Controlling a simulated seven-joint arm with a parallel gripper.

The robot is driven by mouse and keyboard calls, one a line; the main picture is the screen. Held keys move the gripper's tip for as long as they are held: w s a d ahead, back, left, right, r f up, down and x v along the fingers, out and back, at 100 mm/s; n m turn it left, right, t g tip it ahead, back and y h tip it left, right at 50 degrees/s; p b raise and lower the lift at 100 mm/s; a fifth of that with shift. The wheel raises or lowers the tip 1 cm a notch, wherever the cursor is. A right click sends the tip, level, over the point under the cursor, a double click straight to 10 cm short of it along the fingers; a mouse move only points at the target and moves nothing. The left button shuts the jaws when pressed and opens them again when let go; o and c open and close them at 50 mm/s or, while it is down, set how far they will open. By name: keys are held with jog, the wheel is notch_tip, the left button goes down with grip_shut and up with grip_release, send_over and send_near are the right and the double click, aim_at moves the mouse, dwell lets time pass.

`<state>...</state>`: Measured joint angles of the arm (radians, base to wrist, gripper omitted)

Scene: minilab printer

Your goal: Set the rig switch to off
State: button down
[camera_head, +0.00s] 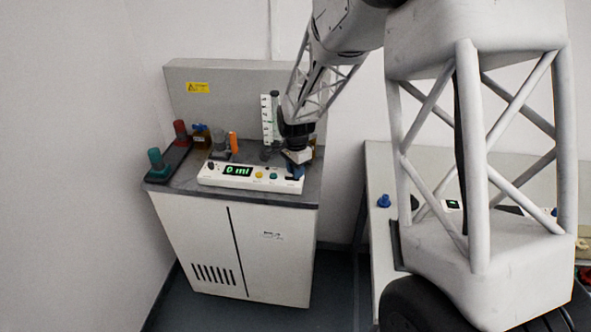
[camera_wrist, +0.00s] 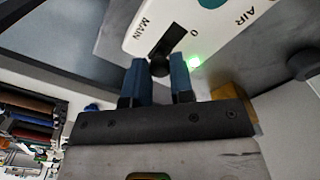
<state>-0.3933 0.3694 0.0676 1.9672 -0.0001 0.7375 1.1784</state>
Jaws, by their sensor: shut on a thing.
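The rig is a white control box (camera_head: 215,180) on top of a cabinet, with a green display (camera_head: 238,170) reading "0 ml". In the wrist view, its white panel (camera_wrist: 185,18) carries the labels "MAIN", "0" and "AIR". The rig switch (camera_wrist: 158,68) is a small dark lever at the near end of a black slot, beside the "MAIN" label. My gripper (camera_wrist: 158,75) has its two blue fingers shut on the lever, one on each side. A green light (camera_wrist: 194,62) glows close to the right finger. In the head view my gripper (camera_head: 296,172) is at the box's right end and hides the switch.
A yellow button (camera_head: 259,175) and a teal button (camera_head: 273,176) sit left of my gripper. Behind the box stand an orange-capped item (camera_head: 233,143) and a white marked scale (camera_head: 266,120). Red (camera_head: 181,132) and teal (camera_head: 156,160) knobbed items stand on the left.

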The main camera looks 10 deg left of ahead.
jog(key=shift+a, duration=1.3)
jog(key=c, duration=1)
grip_release()
jog(key=shift+r, duration=0.1)
jog(key=shift+r, duration=3.85)
